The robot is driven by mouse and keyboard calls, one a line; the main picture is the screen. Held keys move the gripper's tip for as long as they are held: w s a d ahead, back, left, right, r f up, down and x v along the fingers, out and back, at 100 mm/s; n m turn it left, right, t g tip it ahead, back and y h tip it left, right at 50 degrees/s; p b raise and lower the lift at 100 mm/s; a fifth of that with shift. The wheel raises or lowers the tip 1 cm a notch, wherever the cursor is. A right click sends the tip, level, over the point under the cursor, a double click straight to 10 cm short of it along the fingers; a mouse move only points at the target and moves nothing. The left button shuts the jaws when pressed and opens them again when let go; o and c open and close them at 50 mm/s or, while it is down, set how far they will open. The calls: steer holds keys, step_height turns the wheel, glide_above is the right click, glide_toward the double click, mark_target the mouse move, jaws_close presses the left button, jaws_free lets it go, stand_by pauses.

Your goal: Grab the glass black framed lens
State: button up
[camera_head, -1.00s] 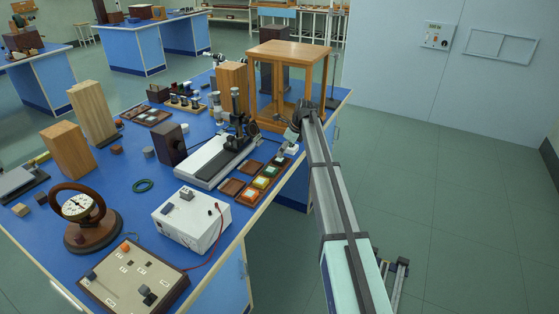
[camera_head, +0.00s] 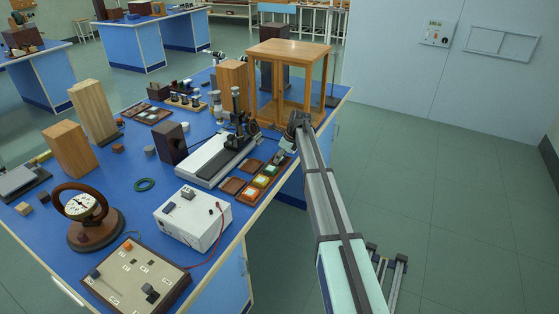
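My gripper (camera_head: 289,143) is at the far end of my arm, over the right edge of the blue bench (camera_head: 225,255), in front of the wooden frame cabinet. It is small and partly covered by my arm, so I cannot tell whether its fingers are open or shut. A small dark round-rimmed piece (camera_head: 253,128) stands just left of the gripper, beside the black upright instrument; it may be the black framed lens, but it is too small to be sure. It looks apart from the gripper.
The wooden frame cabinet (camera_head: 290,50) stands behind my gripper. A grey rail bench with a black upright instrument (camera_head: 237,110) lies to the left. A tray of coloured square pieces (camera_head: 262,180) is in front. A white box (camera_head: 192,216) sits nearer.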

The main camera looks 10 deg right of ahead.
steer(key=shift+c, duration=1.1)
